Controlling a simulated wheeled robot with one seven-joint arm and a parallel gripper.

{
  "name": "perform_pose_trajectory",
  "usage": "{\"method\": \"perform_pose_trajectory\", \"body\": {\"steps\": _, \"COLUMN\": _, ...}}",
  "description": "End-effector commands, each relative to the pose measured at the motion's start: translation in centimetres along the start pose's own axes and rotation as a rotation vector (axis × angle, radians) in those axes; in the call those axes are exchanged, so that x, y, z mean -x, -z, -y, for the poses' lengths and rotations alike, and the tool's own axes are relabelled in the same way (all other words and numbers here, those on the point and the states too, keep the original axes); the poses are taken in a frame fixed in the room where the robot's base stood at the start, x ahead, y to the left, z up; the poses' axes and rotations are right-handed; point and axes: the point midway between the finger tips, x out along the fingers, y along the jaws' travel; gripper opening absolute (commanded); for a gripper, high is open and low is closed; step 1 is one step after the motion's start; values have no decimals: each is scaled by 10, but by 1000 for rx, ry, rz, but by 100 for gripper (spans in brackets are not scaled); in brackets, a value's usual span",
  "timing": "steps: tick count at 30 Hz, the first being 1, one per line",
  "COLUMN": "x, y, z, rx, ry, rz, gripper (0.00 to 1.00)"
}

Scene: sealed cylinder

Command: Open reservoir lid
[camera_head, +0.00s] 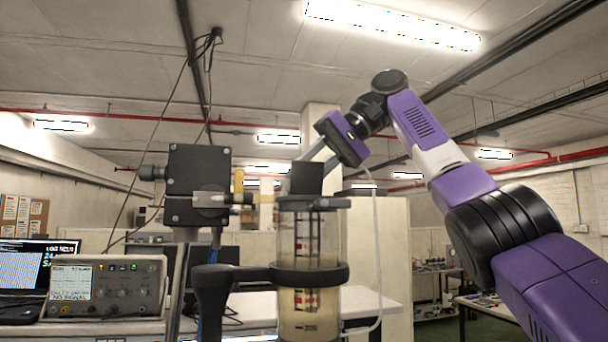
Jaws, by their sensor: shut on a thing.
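The reservoir (302,245) is a clear upright cylinder with a scale and yellowish liquid low inside, held by a dark ring clamp (310,275). A dark block-shaped lid (307,178) is at its top, above a flat grey-brown collar. My gripper (312,158) comes down from the upper right, its grey fingers slanting to the top of the lid. It is shut on the lid. The fingertips are partly hidden by the lid, so the exact grip is not clear. I cannot tell whether the lid is raised off the collar.
A black box (198,185) with a brass-coloured fitting stands just left of the lid. A pale tube (377,250) hangs at the right of the cylinder. An instrument (105,288) and a screen (38,265) are at lower left. Space above the cylinder's left is open.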

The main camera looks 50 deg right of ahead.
Motion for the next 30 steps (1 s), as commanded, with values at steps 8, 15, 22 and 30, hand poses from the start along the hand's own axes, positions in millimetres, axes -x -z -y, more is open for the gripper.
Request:
{"method": "perform_pose_trajectory", "body": {"steps": 8, "x": 0, "y": 1, "z": 0, "rx": -17, "ry": 0, "rz": 15, "gripper": 0}}
{"method": "perform_pose_trajectory", "body": {"steps": 15, "x": 0, "y": 1, "z": -1, "rx": -17, "ry": 0, "rz": 15, "gripper": 0}}
{"method": "perform_pose_trajectory", "body": {"steps": 22, "x": -1, "y": 1, "z": -1, "rx": -17, "ry": 0, "rz": 15, "gripper": 44}}
{"method": "perform_pose_trajectory", "body": {"steps": 30, "x": -1, "y": 1, "z": -2, "rx": -18, "ry": -2, "rz": 17, "gripper": 44}}
